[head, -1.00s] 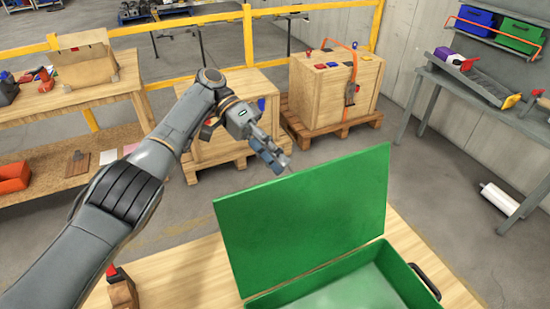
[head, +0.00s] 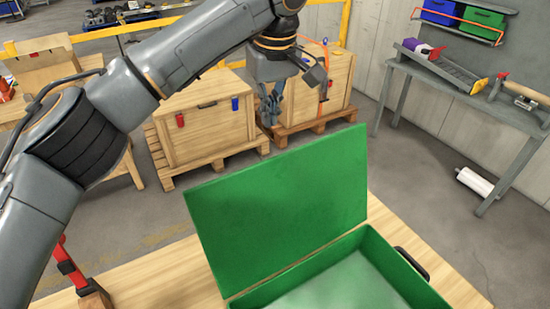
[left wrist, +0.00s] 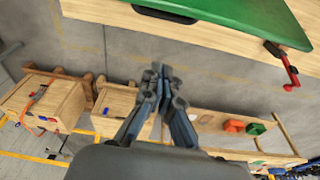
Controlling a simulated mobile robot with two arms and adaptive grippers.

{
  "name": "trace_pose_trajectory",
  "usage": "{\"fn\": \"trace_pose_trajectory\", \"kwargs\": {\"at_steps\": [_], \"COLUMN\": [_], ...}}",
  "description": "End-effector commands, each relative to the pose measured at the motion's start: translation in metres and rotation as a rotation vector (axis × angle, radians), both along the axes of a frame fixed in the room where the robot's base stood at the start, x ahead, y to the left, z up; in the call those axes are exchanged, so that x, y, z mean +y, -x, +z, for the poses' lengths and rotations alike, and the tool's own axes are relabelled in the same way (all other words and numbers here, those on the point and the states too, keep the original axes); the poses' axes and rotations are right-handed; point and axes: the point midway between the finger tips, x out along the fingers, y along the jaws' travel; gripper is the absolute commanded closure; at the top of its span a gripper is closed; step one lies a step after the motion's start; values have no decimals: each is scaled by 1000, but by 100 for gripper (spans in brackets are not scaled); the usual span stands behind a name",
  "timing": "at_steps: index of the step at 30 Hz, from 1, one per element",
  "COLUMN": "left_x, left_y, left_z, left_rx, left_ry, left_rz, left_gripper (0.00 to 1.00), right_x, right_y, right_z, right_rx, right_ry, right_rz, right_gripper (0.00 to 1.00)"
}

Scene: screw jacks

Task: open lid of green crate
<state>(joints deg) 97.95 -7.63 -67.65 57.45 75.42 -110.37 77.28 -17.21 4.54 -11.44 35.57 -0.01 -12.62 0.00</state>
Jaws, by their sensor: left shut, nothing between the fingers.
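The green crate (head: 392,262) stands on the wooden table at the bottom of the head view. Its green lid (head: 285,205) is raised, tilted up on the left side of the crate, and the inside is visible and looks empty. My left gripper (head: 270,108) hangs beyond the lid's upper edge, apart from it, and is shut and empty. In the left wrist view the shut fingers (left wrist: 158,75) point toward the floor and table edge, with part of the green lid (left wrist: 225,18) at the top. My right gripper is not in view.
A red clamp on a wooden block (head: 92,292) stands left of the crate on the table (head: 165,275). Wooden crates (head: 205,125) on pallets stand behind. A grey bench (head: 455,92) is at the right. A white roll (head: 476,182) lies on the floor.

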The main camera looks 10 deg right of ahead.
Motion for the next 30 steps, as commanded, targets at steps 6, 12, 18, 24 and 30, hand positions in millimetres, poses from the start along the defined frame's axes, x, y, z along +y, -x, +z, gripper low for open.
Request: {"fn": "trace_pose_trajectory", "kwargs": {"at_steps": [6,12,18,24,30], "left_x": [-1,2,5,1,-6], "left_y": [-1,-7,-16,-7,12], "left_z": [-1,-30,-73,-89,-88], "left_rx": [-59,-54,-52,-58,-56], "left_ry": [-19,-19,-18,-16,-16], "left_rz": [74,75,74,68,70], "left_gripper": [100,100,100,100,100], "right_x": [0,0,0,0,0], "right_y": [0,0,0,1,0], "right_z": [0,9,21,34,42], "right_rx": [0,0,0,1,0], "right_ry": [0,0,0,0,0], "right_rz": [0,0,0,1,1], "right_gripper": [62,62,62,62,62]}}
